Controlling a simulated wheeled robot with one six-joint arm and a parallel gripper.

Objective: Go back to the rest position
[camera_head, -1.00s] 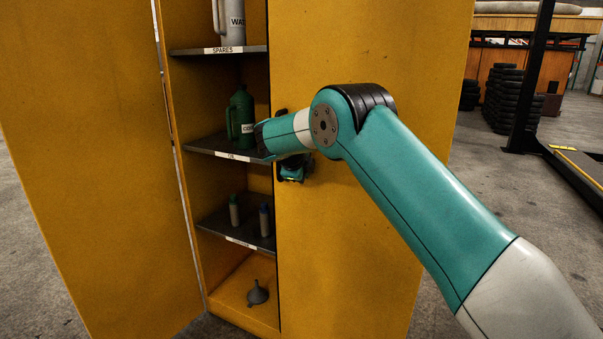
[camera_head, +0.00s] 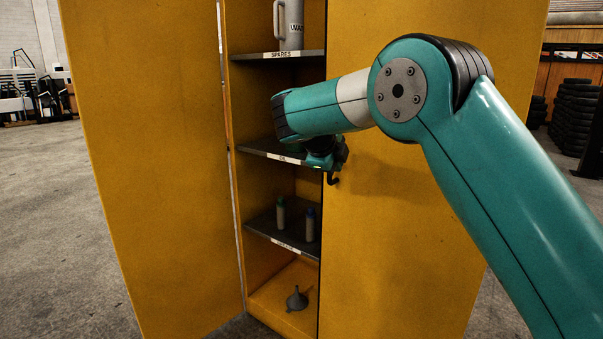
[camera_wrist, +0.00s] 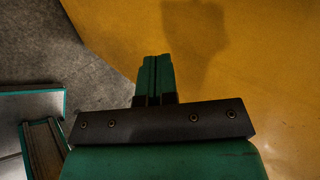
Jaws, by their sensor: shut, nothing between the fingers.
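My gripper (camera_wrist: 155,78) shows in the wrist view with its two green fingers together and nothing between them. A yellow cabinet surface lies behind the fingertips and carries a dark shadow; grey floor shows to the left. In the head view my arm reaches from the right across the yellow cabinet (camera_head: 395,250), its wrist in front of the middle shelf (camera_head: 262,147). The fingers are hard to make out there.
Both cabinet doors stand open; the left door (camera_head: 150,180) spreads wide. A grey jug (camera_head: 290,22) stands on the top shelf, two small bottles (camera_head: 281,214) on the lower shelf, a grey funnel (camera_head: 297,299) on the cabinet floor. Tires (camera_head: 575,115) are stacked behind right.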

